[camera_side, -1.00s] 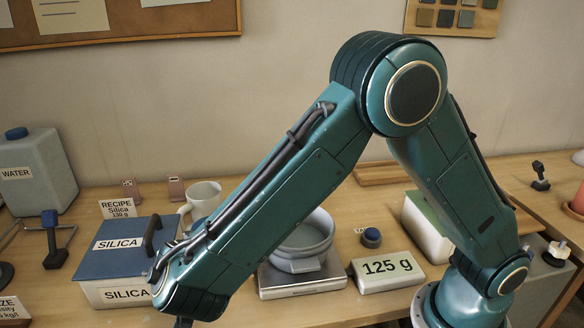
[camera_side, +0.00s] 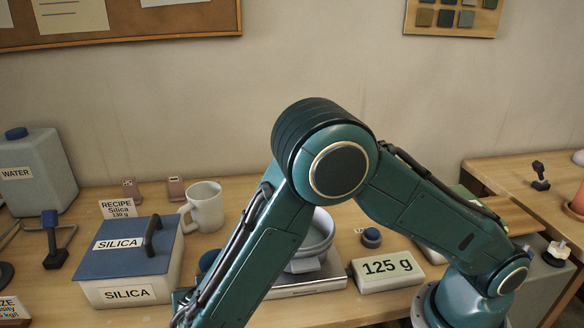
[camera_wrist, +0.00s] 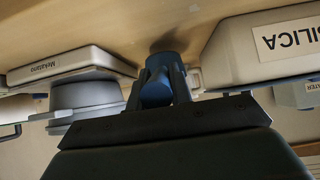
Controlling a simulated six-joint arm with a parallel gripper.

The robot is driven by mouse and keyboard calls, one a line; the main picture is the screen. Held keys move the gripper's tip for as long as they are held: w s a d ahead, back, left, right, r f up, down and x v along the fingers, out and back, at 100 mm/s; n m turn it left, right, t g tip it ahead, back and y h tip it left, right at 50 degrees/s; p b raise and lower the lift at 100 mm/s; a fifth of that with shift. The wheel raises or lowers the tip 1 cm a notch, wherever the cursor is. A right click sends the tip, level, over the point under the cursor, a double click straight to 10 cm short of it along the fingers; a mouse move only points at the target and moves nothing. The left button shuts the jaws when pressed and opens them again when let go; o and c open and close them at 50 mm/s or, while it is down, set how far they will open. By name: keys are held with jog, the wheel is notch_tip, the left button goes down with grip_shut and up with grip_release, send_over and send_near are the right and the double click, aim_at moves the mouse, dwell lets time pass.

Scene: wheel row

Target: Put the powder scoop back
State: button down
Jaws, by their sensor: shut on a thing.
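In the wrist view my gripper (camera_wrist: 160,88) is shut on a blue rounded piece (camera_wrist: 157,90), which I take to be the powder scoop. Only this part shows between the fingers; the rest of the scoop is hidden. A blue upright part (camera_wrist: 162,62) stands close behind it at the tabletop; I cannot tell whether the two touch. In the side view my gripper is out of frame below, and a dark blue rounded top (camera_side: 208,261) shows between the silica box and my arm.
The lidded silica box (camera_side: 126,262) stands left of my arm, with a white mug (camera_side: 205,207) behind it. The scale (camera_side: 308,285) bears a grey bowl (camera_side: 318,240), partly behind my arm. A 125 g display (camera_side: 388,270) is right of it. The box (camera_wrist: 262,45) and scale (camera_wrist: 60,65) flank my gripper.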

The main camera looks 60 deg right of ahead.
jog(key=shift+f, duration=0.95)
jog(key=c, duration=1.3)
grip_release()
jog(key=shift+f, duration=0.1)
jog(key=shift+o, duration=0.2)
jog(key=shift+s+a+r, duration=0.25)
jog(key=shift+a+r, duration=0.05)
jog(key=shift+r, duration=0.2)
jog(key=v, duration=1.1)
jog(key=shift+d, duration=0.1)
